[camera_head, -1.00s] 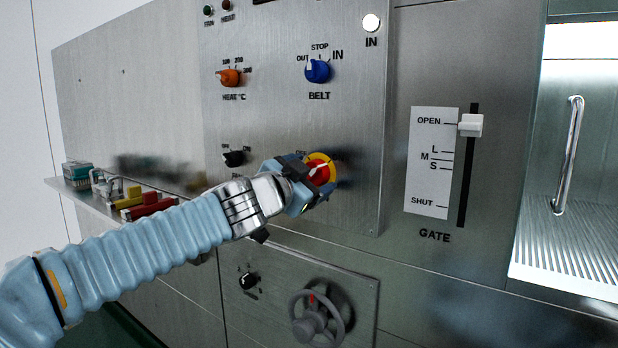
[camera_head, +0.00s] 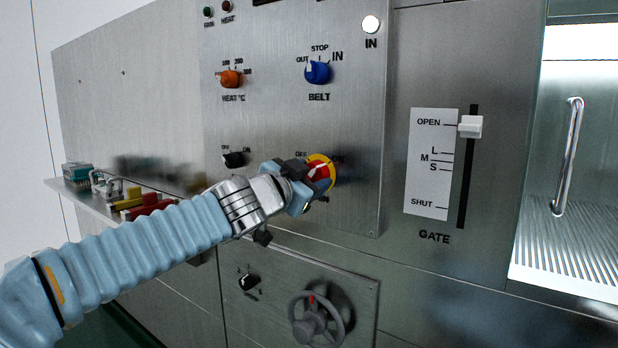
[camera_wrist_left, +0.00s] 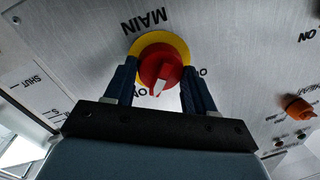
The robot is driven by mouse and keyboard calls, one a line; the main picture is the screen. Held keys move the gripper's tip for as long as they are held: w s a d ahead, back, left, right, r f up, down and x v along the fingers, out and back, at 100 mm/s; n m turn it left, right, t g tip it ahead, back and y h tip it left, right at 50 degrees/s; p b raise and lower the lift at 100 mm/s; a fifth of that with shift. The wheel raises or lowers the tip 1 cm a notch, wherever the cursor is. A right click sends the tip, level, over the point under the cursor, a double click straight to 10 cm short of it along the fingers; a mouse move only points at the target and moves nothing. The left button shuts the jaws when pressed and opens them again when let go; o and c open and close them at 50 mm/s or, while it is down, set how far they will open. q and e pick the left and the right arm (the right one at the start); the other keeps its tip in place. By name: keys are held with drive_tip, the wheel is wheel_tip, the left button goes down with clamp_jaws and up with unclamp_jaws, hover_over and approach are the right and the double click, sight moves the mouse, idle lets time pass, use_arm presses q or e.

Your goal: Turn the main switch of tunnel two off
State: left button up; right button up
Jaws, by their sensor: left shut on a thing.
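The main switch (camera_head: 321,172) is a red round knob with a white pointer on a yellow ring, low on the steel control panel. In the left wrist view the knob (camera_wrist_left: 163,68) sits beside the upside-down word MAIN. Its pointer lies between the ON label and a partly hidden label, nearer ON. In the head view OFF shows at the upper left of the switch. My left gripper (camera_head: 305,182) is shut on the knob, with one finger on each side in the left wrist view (camera_wrist_left: 160,88). My right gripper is not in view.
The panel also has a black knob (camera_head: 233,159), an orange heat knob (camera_head: 230,78) and a blue belt knob (camera_head: 318,71). A grey handwheel (camera_head: 316,318) is below. The gate slider (camera_head: 470,127) is at right. A shelf with small items (camera_head: 130,203) is at left.

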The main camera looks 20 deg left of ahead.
use_arm(q)
drive_tip(key=n, duration=0.4)
drive_tip(key=shift+g, duration=0.3)
drive_tip(key=n, duration=0.3)
drive_tip(key=shift+a, duration=0.1)
drive_tip(key=n+h, duration=0.1)
drive_tip(key=n, duration=0.3)
drive_tip(key=shift+n+g+b, duration=0.3)
drive_tip(key=shift+g+b, duration=0.05)
drive_tip(key=shift+g, duration=0.05)
drive_tip(key=shift+w+a+n+h, duration=0.1)
drive_tip(key=shift+n+h, duration=0.2)
drive_tip(key=shift+n, duration=1.7)
drive_tip(key=o, duration=1)
drive_tip(key=shift+r, duration=0.1)
drive_tip(key=shift+o, duration=0.2)
